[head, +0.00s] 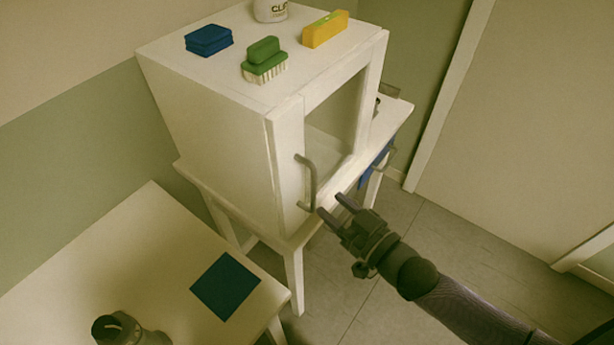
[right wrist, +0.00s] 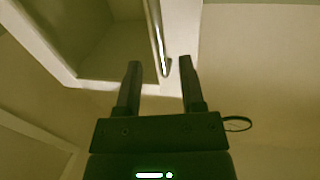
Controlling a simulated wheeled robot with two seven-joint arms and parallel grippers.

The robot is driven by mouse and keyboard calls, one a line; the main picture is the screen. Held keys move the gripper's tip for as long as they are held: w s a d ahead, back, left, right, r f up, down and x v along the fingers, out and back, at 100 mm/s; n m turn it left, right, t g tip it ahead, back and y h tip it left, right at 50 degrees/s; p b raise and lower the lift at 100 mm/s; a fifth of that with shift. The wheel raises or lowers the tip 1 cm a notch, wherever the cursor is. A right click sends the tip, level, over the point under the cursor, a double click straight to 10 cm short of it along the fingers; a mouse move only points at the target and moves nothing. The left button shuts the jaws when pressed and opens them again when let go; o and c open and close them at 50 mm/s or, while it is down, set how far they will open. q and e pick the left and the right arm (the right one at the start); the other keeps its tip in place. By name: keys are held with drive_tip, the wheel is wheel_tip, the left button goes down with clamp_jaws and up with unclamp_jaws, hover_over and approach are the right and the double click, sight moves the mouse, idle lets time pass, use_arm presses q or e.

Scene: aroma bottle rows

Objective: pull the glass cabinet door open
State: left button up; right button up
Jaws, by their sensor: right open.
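The white cabinet (head: 215,125) stands on a white table, and its framed glass door (head: 340,105) looks closed. A grey bar handle (head: 313,182) stands upright on the door's left side. My right gripper (head: 331,204) is open and empty, just right of the handle's lower end. In the right wrist view the handle (right wrist: 155,35) runs down toward the gap between the two fingertips (right wrist: 160,64). Its lower end shows near the right finger; I cannot tell whether they touch. My left gripper is not in view.
A blue sponge (head: 208,40), a green brush (head: 264,62), a yellow block (head: 325,29) and a white container (head: 270,10) sit on the cabinet. A second table (head: 150,230) with a dark blue square (head: 225,286) is at lower left. Floor (head: 400,240) is open at right.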

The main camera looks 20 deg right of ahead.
sight(315, 192)
drive_tip(key=x, duration=0.6)
drive_tip(key=shift+w+b, duration=0.1)
drive_tip(key=shift+b, duration=0.3)
clamp_jaws()
drive_tip(key=shift+f, duration=0.1)
idle(0.8)
